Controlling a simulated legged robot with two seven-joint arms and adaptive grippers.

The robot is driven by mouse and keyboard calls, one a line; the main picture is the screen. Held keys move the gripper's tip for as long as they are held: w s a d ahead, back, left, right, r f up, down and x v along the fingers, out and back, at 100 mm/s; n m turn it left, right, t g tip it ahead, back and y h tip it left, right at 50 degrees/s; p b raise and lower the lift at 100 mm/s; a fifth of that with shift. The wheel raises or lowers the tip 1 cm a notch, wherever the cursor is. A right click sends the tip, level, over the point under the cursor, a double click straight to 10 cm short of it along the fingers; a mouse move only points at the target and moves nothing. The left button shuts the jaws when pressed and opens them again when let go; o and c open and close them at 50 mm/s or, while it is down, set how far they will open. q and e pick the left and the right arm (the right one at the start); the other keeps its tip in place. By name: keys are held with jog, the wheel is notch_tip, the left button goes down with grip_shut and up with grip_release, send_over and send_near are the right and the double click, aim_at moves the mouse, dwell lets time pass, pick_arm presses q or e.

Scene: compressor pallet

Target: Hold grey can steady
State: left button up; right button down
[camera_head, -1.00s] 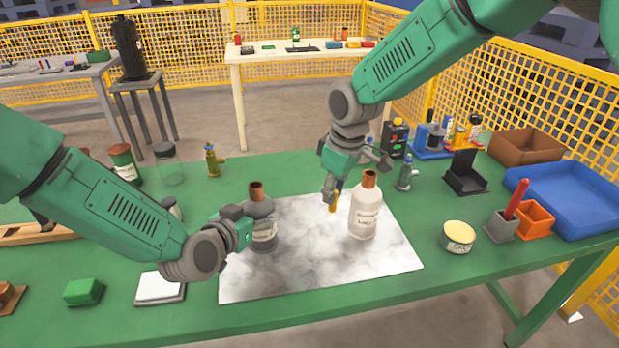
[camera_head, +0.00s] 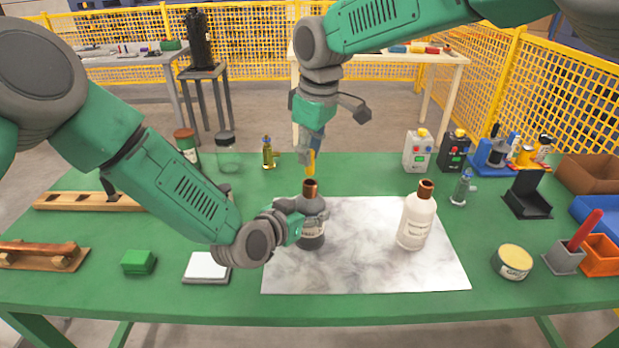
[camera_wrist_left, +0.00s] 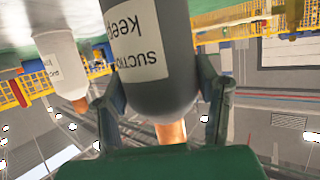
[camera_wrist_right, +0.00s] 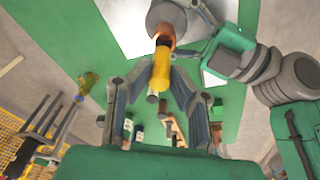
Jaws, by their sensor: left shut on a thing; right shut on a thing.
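The grey can (camera_head: 314,232), a dark bottle shape with a copper-coloured top, stands upright on the pale mat (camera_head: 360,275). My left gripper (camera_head: 303,215) is shut around its upper body from the left. In the left wrist view the can (camera_wrist_left: 150,50) sits between both fingers, with its label reading "SUCTION Keep". My right gripper (camera_head: 307,152) is above the can, shut on a yellow tool (camera_head: 311,165) that points down at the copper top. In the right wrist view the tool (camera_wrist_right: 161,68) overlaps the top's opening; I cannot tell whether it touches.
A white can (camera_head: 415,222) with a copper top stands on the mat to the right. A round tin (camera_head: 513,259), a grey holder (camera_head: 565,258) and an orange bin (camera_head: 602,256) are further right. A white pad (camera_head: 207,267) and green block (camera_head: 138,262) lie left.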

aim_at(310, 174)
notch_tip(310, 174, down, 5)
jog(key=shift+f, duration=0.1)
dwell(0.3)
pick_arm(q)
jog(key=shift+s+d, duration=0.1)
pick_arm(e)
jog(key=shift+d+f, duration=0.1)
jog(key=shift+f, duration=0.2)
pick_arm(q)
jog(key=shift+r, duration=0.1)
pick_arm(e)
jog(key=c, duration=1.7)
grip_release()
jog(key=shift+s+f, duration=0.1)
jog(key=shift+f, duration=0.05)
jog(key=shift+o, duration=1.2)
jog(key=shift+f, duration=0.1)
